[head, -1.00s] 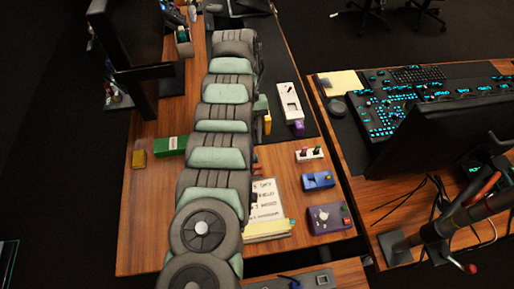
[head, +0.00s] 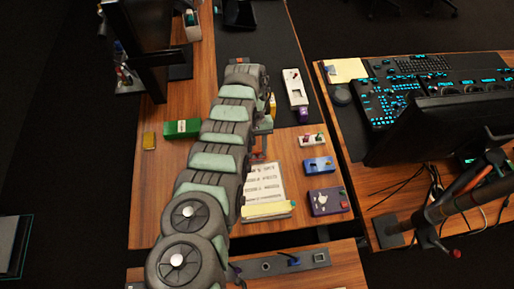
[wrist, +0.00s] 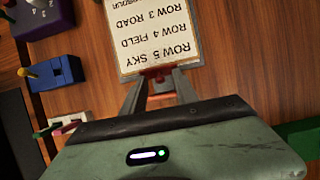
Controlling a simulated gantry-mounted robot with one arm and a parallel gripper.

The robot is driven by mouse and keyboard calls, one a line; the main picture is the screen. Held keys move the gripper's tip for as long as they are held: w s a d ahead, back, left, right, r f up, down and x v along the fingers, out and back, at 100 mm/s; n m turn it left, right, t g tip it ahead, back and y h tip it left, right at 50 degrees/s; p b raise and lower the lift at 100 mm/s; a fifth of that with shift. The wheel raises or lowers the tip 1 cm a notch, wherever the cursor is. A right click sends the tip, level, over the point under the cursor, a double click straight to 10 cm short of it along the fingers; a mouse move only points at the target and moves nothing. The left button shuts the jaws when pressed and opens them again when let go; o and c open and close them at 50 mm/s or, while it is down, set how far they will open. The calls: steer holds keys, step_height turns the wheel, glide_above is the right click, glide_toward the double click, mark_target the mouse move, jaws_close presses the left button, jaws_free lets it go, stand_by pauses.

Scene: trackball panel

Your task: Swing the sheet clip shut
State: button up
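The sheet (head: 264,183), a white page with lines of text, lies on the wooden table; it also shows in the wrist view (wrist: 155,30). A small red clip (wrist: 158,72) is at the sheet's edge nearest my gripper, with more red-orange parts behind it between my fingers. In the head view the clip area is small and partly hidden by my arm. My gripper (wrist: 160,80) has its two fingers apart, one on each side of the red parts, with the tips close to the sheet's edge. Whether the fingers touch the clip cannot be told.
A purple box (head: 326,202), a blue box (head: 318,165) and a white switch block (head: 312,140) stand right of the sheet. Bare wood surrounds the sheet.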

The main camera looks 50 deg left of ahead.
steer(key=shift+c, duration=0.4)
jaws_close()
